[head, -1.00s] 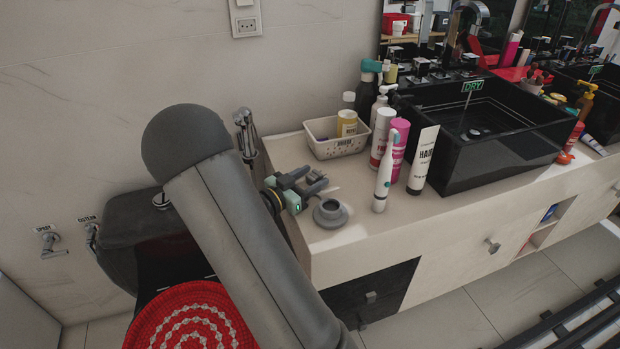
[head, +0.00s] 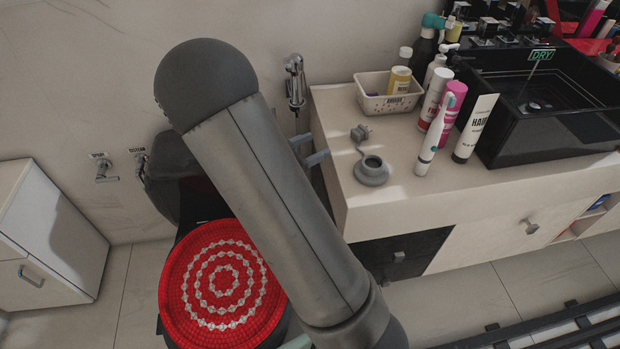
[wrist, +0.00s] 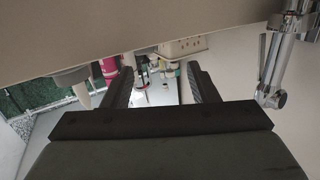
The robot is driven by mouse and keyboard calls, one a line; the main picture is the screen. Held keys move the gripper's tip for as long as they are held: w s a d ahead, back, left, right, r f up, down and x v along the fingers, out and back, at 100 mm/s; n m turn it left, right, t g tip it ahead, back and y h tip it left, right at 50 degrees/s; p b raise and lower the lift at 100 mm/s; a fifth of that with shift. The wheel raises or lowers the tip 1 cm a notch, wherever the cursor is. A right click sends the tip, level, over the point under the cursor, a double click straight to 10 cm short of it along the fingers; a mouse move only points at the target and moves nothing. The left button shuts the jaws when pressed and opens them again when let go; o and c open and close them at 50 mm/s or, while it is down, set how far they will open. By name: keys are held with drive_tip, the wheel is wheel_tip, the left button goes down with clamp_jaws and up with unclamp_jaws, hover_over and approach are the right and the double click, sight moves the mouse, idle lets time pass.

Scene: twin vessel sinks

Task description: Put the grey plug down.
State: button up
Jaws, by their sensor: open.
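The grey plug (head: 360,133) rests on the left part of the pale counter (head: 345,205), clear of my gripper. A thin grey cord runs from it toward the round grey base (head: 371,172) just in front of it. My gripper (head: 312,149) is at the counter's left edge in the head view, partly hidden behind my arm, with its finger ends showing. In the wrist view its two fingers (wrist: 162,88) are wide apart with nothing held between them. That view looks upside down, and I cannot make out the plug there.
A white basket (head: 388,104), bottles and a white toothbrush (head: 433,138) stand right of the plug. A black sink (head: 560,110) is farther right. A chrome sprayer (head: 296,80) hangs on the wall behind my gripper. A red round lid (head: 222,275) lies below.

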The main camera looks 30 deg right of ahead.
drive_tip(key=w+a+n+t+y, duration=0.6)
drive_tip(key=a+n+t+y, duration=0.15)
drive_tip(key=a+y, duration=0.5)
drive_tip(key=s+a+r+n+g+y, duration=0.1)
drive_tip(key=s+a+n+g+y, duration=0.2)
drive_tip(key=s+a+n+y, duration=0.35)
drive_tip(key=s+d+r+n+g+h, duration=0.1)
drive_tip(key=s+g, duration=0.6)
drive_tip(key=s, duration=1.3)
drive_tip(key=shift+s+d+n+h, duration=0.25)
drive_tip(key=shift+d+n+h, duration=0.35)
drive_tip(key=shift+d+n, duration=0.3)
drive_tip(key=shift+a+r, duration=0.1)
